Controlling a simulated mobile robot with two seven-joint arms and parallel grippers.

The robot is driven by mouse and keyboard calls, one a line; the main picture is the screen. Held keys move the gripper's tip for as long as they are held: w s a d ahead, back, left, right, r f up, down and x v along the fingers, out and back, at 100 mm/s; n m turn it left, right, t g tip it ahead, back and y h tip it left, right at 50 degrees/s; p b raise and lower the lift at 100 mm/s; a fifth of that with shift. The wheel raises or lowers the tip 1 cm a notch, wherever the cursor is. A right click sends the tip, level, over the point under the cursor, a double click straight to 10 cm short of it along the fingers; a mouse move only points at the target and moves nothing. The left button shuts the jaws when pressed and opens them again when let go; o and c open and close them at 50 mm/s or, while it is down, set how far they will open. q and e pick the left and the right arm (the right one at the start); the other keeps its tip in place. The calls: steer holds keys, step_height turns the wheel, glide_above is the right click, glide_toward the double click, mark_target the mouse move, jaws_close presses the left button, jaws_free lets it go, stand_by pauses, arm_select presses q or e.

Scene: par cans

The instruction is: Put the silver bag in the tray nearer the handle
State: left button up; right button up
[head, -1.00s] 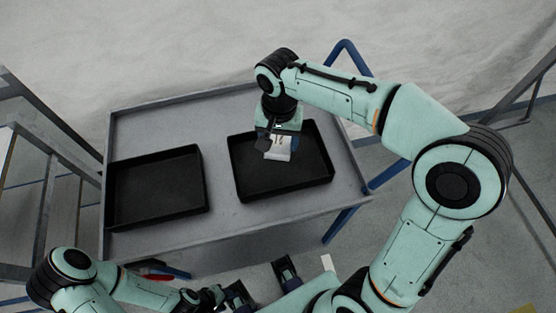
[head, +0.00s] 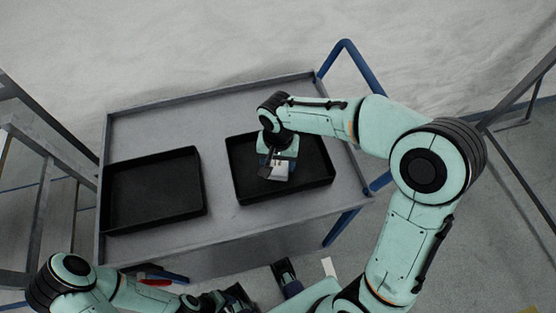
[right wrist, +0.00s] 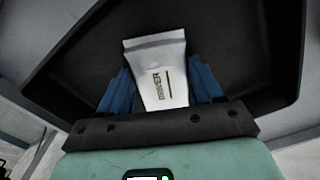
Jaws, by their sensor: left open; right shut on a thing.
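The silver bag (head: 280,174) is small and pale, with dark printing that shows in the right wrist view (right wrist: 160,80). My right gripper (head: 276,177) is shut on it, with a blue finger on each side. It holds the bag over the right-hand black tray (head: 315,188), which is the one nearer the blue handle (head: 350,50). I cannot tell whether the bag touches the tray floor. The other black tray (head: 152,190) is empty, to the left. My left gripper (head: 262,283) is open and empty, low in the picture, in front of the cart.
Both trays stand on a grey cart top (head: 225,108) with a raised rim. A bare strip separates the trays, and there is free room behind them. Metal frames stand at the left and right edges of the head view.

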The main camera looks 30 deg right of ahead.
mark_target(278, 165)
steer(key=shift+f, duration=0.2)
steer(key=o, duration=1.1)
steer(key=shift+r, duration=0.3)
step_height(278, 165, up, 12)
steer(key=p, duration=0.2)
steer(key=shift+f, duration=0.15)
